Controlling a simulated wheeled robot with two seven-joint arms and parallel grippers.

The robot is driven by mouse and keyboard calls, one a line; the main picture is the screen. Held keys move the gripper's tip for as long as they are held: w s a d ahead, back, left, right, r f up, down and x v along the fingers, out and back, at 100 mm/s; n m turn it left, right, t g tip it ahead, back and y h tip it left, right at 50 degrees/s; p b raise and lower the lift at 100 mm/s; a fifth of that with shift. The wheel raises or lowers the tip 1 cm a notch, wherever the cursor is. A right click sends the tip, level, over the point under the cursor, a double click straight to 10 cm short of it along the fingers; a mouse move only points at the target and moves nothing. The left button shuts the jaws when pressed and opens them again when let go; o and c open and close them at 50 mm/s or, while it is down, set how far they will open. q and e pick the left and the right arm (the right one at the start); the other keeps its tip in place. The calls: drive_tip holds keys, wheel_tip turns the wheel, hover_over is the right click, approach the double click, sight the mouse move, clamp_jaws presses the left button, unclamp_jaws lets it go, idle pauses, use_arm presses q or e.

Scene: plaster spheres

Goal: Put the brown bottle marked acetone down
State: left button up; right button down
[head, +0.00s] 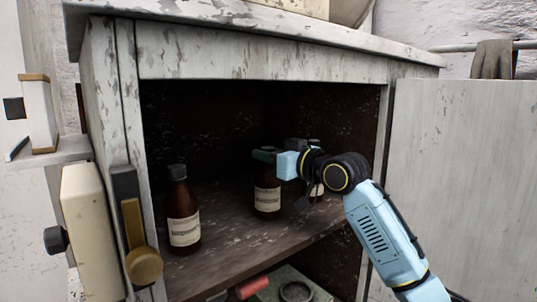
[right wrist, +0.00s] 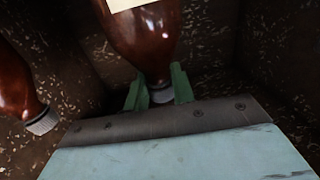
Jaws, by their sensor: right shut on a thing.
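My right gripper (head: 265,154) reaches into the open cabinet from the right. It is shut on the neck of a brown bottle (head: 267,198) with a pale label. In the right wrist view the green fingers (right wrist: 158,88) close on either side of the neck of this bottle (right wrist: 146,35), just by its grey cap. The bottle looks upright, with its base at or just above the shelf; I cannot tell whether it touches. The label is too small to read, so acetone cannot be confirmed. My left gripper is not in view.
Another brown labelled bottle (head: 183,212) stands on the cabinet shelf (head: 225,235) to the left. A further bottle (head: 317,192) is mostly hidden behind my right arm. The left cabinet post and open right door (head: 465,180) flank the opening. Shelf between the left and held bottles is clear.

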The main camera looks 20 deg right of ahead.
drive_tip(key=c, duration=1.2)
unclamp_jaws()
drive_tip(key=shift+f, duration=0.1)
drive_tip(key=shift+s+d+r, duration=0.1)
drive_tip(key=shift+s+r, duration=0.05)
drive_tip(key=shift+r, duration=0.05)
drive_tip(key=shift+b+v, duration=1.45)
drive_tip(key=shift+v, duration=4.4)
